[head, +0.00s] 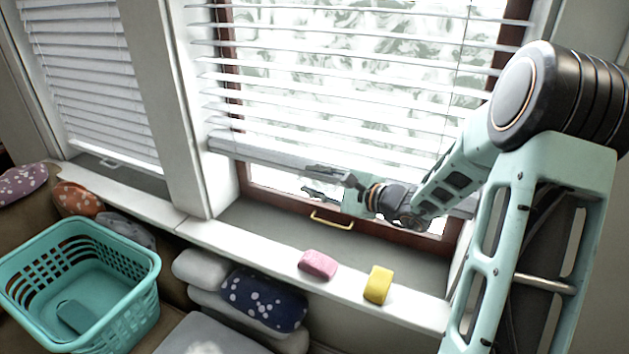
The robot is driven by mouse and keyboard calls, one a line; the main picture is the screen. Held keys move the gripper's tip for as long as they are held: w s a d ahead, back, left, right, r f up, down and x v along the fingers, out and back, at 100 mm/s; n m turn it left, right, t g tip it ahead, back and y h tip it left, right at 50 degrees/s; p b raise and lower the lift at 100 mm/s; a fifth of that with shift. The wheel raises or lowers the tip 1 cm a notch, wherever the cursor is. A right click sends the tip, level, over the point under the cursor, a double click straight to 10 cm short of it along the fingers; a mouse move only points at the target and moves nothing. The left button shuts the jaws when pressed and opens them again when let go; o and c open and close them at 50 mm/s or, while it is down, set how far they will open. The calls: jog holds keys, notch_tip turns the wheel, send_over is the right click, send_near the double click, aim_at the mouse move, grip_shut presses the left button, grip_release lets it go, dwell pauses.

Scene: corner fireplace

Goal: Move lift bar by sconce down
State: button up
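The blind over the middle window (340,75) is partly raised, and its thick white bottom rail (262,151) hangs above the sill. My gripper (318,181) is at the lower edge of this rail, its fingers pointing left with a gap between them. Whether it touches the rail or a bar there is too small to tell; the gripper and arm hide the rail's right part. A second blind (90,80) at left hangs lower, with a small white lift bar (112,163) at its bottom. No sconce is in view.
A brass handle (331,220) is on the brown window frame below my gripper. A pink block (318,264) and a yellow block (378,285) lie on the white ledge (250,248). A teal basket (130,290) and cushions (263,299) are at lower left.

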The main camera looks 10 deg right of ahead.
aim_at(315, 143)
jog(key=shift+r+p, duration=4.9)
jog(key=shift+r, duration=0.3)
jog(key=p+v, duration=0.1)
jog(key=v, duration=1.1)
jog(key=shift+s, duration=0.2)
jog(key=shift+d+f, duration=0.1)
jog(key=shift+f, duration=0.1)
